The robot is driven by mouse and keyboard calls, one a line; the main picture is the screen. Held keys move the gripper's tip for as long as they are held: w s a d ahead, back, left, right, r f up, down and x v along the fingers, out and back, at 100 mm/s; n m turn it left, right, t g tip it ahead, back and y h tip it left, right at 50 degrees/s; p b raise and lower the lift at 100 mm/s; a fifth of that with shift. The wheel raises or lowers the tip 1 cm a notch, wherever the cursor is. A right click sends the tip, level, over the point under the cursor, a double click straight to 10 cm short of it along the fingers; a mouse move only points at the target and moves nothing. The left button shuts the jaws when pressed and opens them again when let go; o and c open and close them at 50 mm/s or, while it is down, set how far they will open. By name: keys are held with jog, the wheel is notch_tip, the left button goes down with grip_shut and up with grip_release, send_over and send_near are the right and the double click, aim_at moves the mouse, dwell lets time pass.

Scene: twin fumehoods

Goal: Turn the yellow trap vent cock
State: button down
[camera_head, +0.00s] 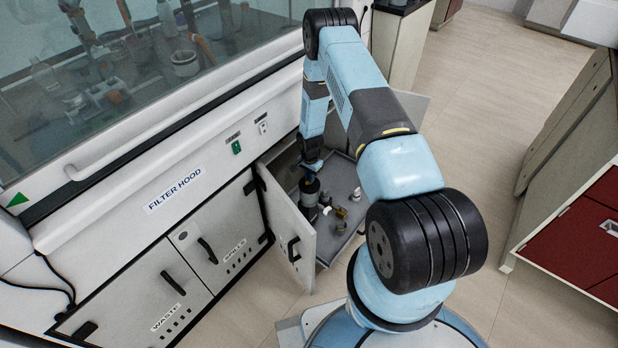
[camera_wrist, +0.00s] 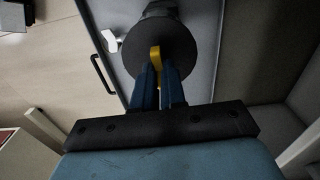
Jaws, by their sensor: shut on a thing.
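The yellow trap vent cock (camera_wrist: 155,53) shows in the wrist view as a narrow upright tab in front of a round black body (camera_wrist: 181,48). My gripper (camera_wrist: 158,72) has its two blue fingers closed on the tab, one on each side. Its lower part is hidden between the fingers. In the head view my gripper (camera_head: 312,165) reaches down into the open cabinet under the filter hood, above a dark round body (camera_head: 309,186). The yellow cock cannot be made out under my gripper there.
A grey tray (camera_head: 340,172) in the cabinet holds several small fittings (camera_head: 340,212). The open cabinet door (camera_head: 289,222) stands close left of my forearm. A white fitting (camera_wrist: 113,42) sits beside the black body. Floor (camera_head: 480,110) is clear to the right.

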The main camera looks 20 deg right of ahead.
jog(key=shift+s, duration=0.1)
jog(key=n, duration=1.2)
jog(key=shift+a, duration=0.1)
jog(key=shift+a+n, duration=0.1)
jog(key=shift+n, duration=2)
jog(key=c, duration=1.2)
grip_release()
